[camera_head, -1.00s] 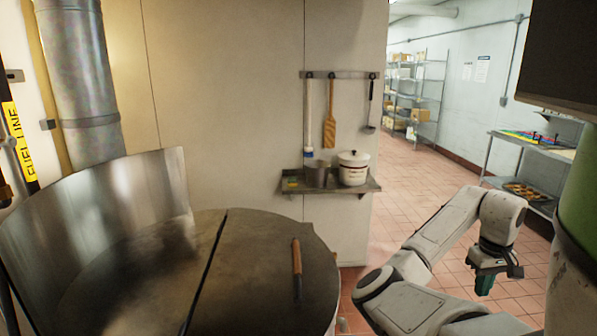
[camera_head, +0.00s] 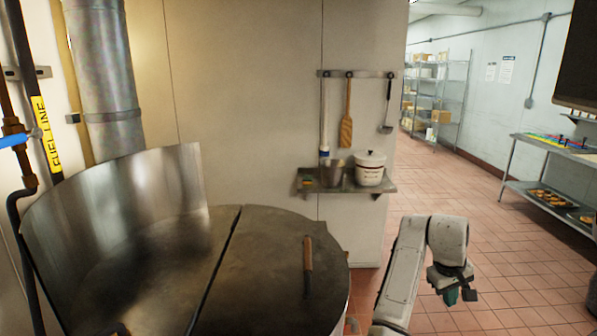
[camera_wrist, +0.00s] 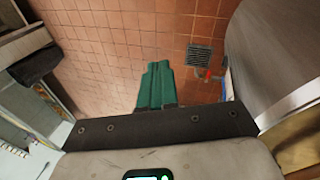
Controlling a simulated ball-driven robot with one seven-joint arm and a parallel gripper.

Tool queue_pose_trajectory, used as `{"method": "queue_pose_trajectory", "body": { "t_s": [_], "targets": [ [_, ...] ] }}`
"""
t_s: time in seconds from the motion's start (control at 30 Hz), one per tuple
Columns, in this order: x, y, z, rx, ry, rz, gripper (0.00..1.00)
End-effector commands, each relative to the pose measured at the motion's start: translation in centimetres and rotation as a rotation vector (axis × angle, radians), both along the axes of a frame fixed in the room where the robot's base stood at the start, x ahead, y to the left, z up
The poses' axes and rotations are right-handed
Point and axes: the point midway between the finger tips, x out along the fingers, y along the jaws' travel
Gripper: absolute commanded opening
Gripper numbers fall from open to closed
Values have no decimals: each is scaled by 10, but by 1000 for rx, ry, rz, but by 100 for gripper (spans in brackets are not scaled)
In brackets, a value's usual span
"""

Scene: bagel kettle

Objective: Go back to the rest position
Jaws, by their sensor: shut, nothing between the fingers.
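My gripper (camera_head: 451,296) hangs over the tiled floor to the right of the kettle in the head view, with its arm bent above it. In the wrist view its green fingers (camera_wrist: 157,85) lie together with nothing between them. The large round kettle (camera_head: 265,275) has a dark lid with a brown-handled bar (camera_head: 308,262) on its right half. My gripper is apart from the kettle and touches nothing.
A wall shelf (camera_head: 345,188) holds a metal pot and a white lidded pot (camera_head: 370,168), with utensils hanging above. A steel table (camera_head: 550,150) with trays stands at the right. A floor drain (camera_wrist: 199,55) shows in the wrist view. Open floor lies around my gripper.

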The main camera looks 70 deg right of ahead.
Motion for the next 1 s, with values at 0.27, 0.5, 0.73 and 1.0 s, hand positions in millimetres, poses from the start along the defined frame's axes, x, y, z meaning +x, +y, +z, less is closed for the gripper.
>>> {"method": "queue_pose_trajectory", "body": {
  "t_s": [0.27, 0.5, 0.73, 1.0],
  "targets": [
    [131, 72, -52, -101, 22, 321, 0],
    [211, 200, -104, -61, -66, 626, 0],
    [218, 337, -144, 99, -149, 844, 0],
    [198, 409, -156, 223, -181, 930, 0]
  ]
}}
